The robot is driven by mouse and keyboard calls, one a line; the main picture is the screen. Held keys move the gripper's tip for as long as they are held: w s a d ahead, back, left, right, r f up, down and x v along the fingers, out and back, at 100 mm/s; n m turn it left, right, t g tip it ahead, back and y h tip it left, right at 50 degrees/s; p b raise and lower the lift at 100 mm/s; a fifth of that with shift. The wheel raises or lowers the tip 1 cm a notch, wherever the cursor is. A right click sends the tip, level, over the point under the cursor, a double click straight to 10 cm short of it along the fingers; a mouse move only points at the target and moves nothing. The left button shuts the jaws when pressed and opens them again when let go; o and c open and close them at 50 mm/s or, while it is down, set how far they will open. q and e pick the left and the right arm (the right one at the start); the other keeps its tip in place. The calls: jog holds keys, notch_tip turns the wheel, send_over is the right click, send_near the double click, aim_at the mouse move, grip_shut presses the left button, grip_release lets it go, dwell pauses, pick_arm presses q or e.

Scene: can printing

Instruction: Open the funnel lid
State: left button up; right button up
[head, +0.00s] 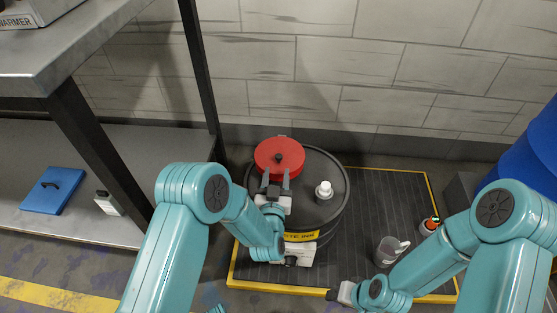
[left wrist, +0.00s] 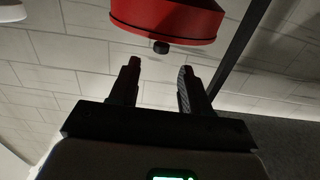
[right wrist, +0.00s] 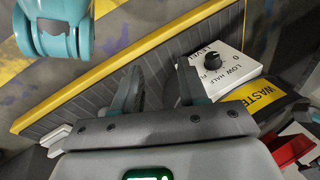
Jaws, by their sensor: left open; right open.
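My left gripper (head: 276,177) is open just in front of the lid. Its fingers are apart and empty, with the knob roughly in line with the gap. My right gripper (right wrist: 162,82) is open and empty, low at the front of the platform, away from the lid.
A white bottle-like cap (head: 324,190) stands on the drum right of the lid. A white level box with a dial (right wrist: 228,66) is on the drum's front. A grey mug (head: 387,251) and a small orange-topped item (head: 430,225) stand on the platform (head: 385,205). A metal shelf (head: 95,60) is left.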

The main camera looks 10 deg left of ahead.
aim_at(278, 160)
pick_arm(q)
jog(key=w+b, duration=0.2)
jog(key=w, duration=0.4)
jog(key=shift+w+f, duration=0.1)
jog(key=shift+w, duration=0.9)
pick_arm(e)
jog(key=f, duration=0.1)
jog(key=w+f, duration=0.1)
jog(key=w, duration=0.1)
jog(key=shift+w+d+f+t, duration=0.1)
jog(key=shift+d+f+t, duration=0.15)
jog(key=shift+f+t, duration=0.15)
pick_arm(q)
grip_shut()
